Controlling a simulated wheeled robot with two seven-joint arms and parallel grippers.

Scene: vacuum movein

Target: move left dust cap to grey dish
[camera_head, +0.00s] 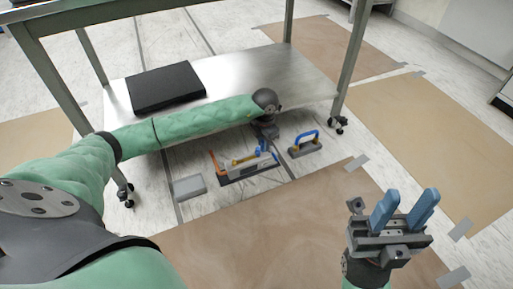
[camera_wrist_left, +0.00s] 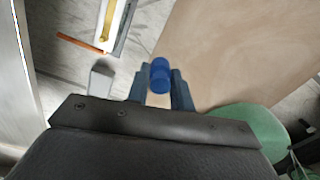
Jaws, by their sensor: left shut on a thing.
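My left gripper (camera_head: 263,148) hangs low beside the lower shelf of the metal cart, its fingers partly hidden behind its own wrist in the head view. In the left wrist view my left gripper (camera_wrist_left: 160,90) is shut on a blue round dust cap (camera_wrist_left: 160,74), held between the fingertips. The grey dish (camera_head: 189,187) is on the floor, left of the gripper. It also shows in the left wrist view (camera_wrist_left: 101,80), left of the fingers and apart from them. My right gripper (camera_head: 408,208) is open and empty, its two blue fingers apart.
A tool tray (camera_head: 246,172) with orange and yellow items lies just right of the dish. A blue-handled tool (camera_head: 304,143) stands further right. A black flat case (camera_head: 165,86) lies on the cart's metal shelf (camera_head: 230,83). Brown floor sheet (camera_head: 270,230) in front is clear.

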